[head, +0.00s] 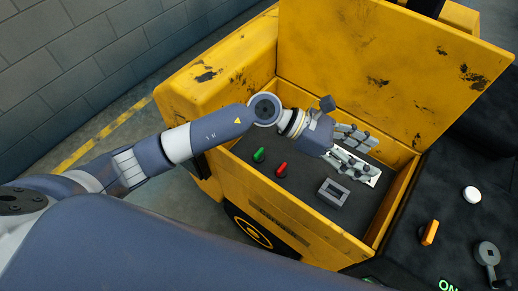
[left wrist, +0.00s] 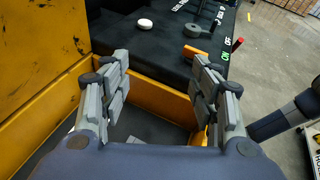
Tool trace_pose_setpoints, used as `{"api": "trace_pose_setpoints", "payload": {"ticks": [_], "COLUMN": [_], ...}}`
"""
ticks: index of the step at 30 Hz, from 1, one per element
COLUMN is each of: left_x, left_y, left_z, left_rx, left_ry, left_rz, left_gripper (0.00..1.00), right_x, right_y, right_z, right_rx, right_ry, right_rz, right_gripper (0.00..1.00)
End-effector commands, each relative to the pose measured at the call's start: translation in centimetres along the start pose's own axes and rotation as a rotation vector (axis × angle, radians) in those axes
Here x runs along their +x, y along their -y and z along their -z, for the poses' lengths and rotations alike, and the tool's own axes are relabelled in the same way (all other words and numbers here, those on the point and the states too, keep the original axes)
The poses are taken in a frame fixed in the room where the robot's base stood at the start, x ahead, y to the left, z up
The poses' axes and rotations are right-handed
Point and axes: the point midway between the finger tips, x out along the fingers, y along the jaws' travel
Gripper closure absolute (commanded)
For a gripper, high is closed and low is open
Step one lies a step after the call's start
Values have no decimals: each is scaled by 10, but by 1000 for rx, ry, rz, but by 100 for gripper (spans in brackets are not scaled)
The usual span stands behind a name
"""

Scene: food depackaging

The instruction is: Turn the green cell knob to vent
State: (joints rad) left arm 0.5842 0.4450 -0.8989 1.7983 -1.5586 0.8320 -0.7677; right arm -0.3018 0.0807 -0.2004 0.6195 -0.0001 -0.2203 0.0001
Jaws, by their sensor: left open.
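The green knob (head: 259,155) stands on the dark floor of the yellow box, near its left wall. A red knob (head: 281,170) is beside it, to the lower right. My left gripper (head: 350,151) is inside the box area, to the right of both knobs and apart from them. Its jaws are spread wide, and nothing shows between them. In the left wrist view, my left gripper (left wrist: 161,98) shows both open fingers, pointing toward the box's far wall. The green knob does not show in that view. I cannot read any vent marking. My right gripper is not in view.
The yellow box (head: 290,215) has a tall back panel. A grey square frame (head: 333,192) lies on its floor near my left gripper. A black panel at right carries a white button (head: 472,194), an orange switch (head: 430,232) and a grey lever (head: 488,254).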

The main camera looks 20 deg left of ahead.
Motion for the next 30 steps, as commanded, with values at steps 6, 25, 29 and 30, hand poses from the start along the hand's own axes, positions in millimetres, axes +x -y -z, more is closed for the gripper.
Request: {"api": "trace_pose_setpoints", "payload": {"ticks": [6, 25, 29, 30], "left_x": [-67, -197, -188, -185], "left_y": [-48, -103, -105, -107], "left_z": [121, 210, 234, 242], "left_rx": [310, 399, 398, 397], "left_ry": [-643, -1247, -1246, -1245], "left_rz": [81, 159, 160, 159], "left_gripper": [43, 43, 43, 43], "right_x": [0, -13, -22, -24], "right_y": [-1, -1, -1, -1], "right_z": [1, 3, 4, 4], "right_rx": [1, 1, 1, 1], "right_ry": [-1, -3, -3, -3], "right_rz": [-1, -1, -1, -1], "right_gripper": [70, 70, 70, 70]}}
